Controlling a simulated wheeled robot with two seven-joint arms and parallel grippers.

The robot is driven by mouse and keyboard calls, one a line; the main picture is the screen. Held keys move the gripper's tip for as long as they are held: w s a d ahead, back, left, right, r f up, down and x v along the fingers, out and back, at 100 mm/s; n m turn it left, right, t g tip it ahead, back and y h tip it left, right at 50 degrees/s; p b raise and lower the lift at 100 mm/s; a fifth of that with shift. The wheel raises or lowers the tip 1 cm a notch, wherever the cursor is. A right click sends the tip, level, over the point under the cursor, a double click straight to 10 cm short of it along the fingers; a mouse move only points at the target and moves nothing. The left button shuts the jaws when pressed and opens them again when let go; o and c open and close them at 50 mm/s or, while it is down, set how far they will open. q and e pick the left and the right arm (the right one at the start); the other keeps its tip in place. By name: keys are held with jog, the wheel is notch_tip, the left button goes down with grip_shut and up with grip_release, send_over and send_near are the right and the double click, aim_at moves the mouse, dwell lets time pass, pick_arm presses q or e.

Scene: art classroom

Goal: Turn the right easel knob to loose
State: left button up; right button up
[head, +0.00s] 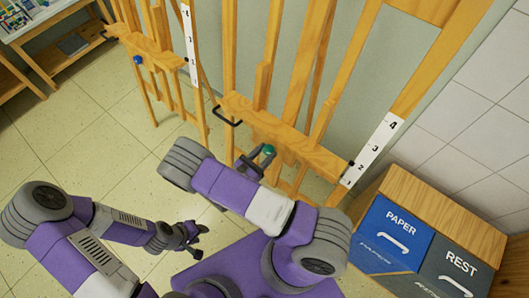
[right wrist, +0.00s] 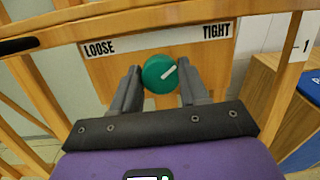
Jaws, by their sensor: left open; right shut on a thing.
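The right easel (head: 290,135) stands in front of me. Its green knob (right wrist: 159,74) sits on a wooden panel below the labels LOOSE (right wrist: 99,48) at left and TIGHT (right wrist: 216,31) at right. The knob's white mark points up and right, toward TIGHT. My right gripper (right wrist: 160,84) is shut on the knob, one finger on each side. In the head view the knob (head: 268,150) shows just beyond my right arm, which hides much of that gripper. My left gripper (head: 194,240) is open and empty, low over the floor, away from the easel.
Another easel (head: 150,48) with a blue knob (head: 137,59) stands at the back left. A bin cabinet (head: 440,215) marked PAPER and REST stands close to the right of the easel. A black handle (head: 227,117) juts from the easel's ledge. The floor at left is clear.

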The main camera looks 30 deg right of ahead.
jog(key=n+t+p, duration=0.1)
jog(key=n, duration=0.2)
jog(key=n+p, duration=0.1)
jog(key=n, duration=0.3)
jog(key=shift+s+t+y, duration=0.1)
jog(key=shift+t+y, duration=0.2)
jog(key=shift+t, duration=0.1)
jog(key=n+t+y+p, duration=0.1)
jog(key=n+p, duration=0.1)
jog(key=n, duration=0.4)
jog(key=n+p, duration=0.1)
jog(key=n, duration=0.2)
jog(key=n+y+p, duration=0.1)
jog(key=n+p, duration=0.1)
jog(key=n, duration=0.2)
jog(key=shift+r+t, duration=0.1)
jog(key=shift+t, duration=0.2)
jog(key=shift+n+y+p, duration=0.6)
jog(key=shift+n+p, duration=0.2)
jog(key=shift+n, duration=1.9)
jog(key=shift+d, duration=0.1)
jog(key=o, duration=1)
jog(key=shift+o, duration=0.2)
jog(key=shift+s, duration=0.1)
